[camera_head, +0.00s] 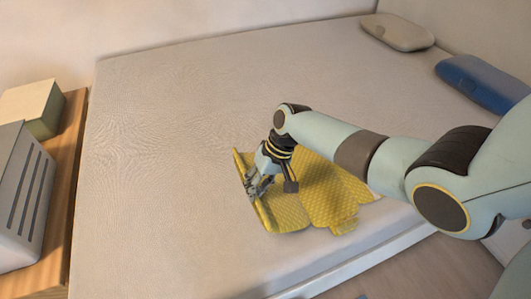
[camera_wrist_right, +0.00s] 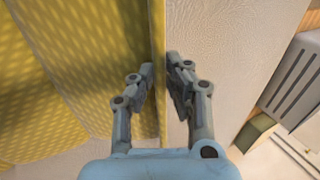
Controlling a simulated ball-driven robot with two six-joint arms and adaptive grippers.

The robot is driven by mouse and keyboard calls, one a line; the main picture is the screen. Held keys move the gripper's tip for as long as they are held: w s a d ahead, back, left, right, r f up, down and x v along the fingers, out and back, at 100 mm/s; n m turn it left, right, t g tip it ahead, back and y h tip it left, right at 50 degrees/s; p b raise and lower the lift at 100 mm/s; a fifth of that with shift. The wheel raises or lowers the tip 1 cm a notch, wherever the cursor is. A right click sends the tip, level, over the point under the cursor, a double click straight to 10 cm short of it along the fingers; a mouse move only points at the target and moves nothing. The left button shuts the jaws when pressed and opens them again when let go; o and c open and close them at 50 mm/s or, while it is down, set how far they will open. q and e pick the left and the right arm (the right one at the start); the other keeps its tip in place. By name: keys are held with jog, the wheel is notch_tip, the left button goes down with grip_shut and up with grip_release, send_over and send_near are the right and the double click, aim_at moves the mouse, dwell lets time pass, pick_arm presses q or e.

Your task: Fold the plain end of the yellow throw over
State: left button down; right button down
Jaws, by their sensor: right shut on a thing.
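The yellow throw (camera_head: 325,192) lies on the bed near its front edge, with a pale pattern and a few folds across it. Its left edge stands raised off the bed. My right gripper (camera_head: 255,188) is at that raised left edge, shut on it. In the right wrist view the upright yellow edge (camera_wrist_right: 157,60) runs between the two fingers of the gripper (camera_wrist_right: 162,90), and the throw spreads out on the left side. My arm hides part of the throw's far side. My left gripper is not in view.
The bed (camera_head: 180,150) is bare and clear left of and behind the throw. A grey-beige pillow (camera_head: 397,32) and a blue pillow (camera_head: 484,82) lie at the far right. A wooden stand at the left holds a pale box (camera_head: 35,105) and a grey slotted unit (camera_head: 22,195).

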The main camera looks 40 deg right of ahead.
aim_at(266, 194)
jog(key=shift+s+d+r+y, duration=0.15)
jog(key=shift+d+r+y, duration=0.4)
jog(key=shift+r+y, duration=0.25)
jog(key=shift+s+d+r+t+y, duration=0.15)
jog(key=shift+d+r+t+y, duration=0.25)
jog(key=shift+d+y, duration=0.15)
jog(key=shift+d+r+y+b, duration=0.2)
jog(key=shift+y+b, duration=0.05)
jog(key=shift+b, duration=0.05)
jog(key=c, duration=1)
grip_release()
jog(key=shift+o, duration=0.2)
jog(key=shift+r, duration=0.15)
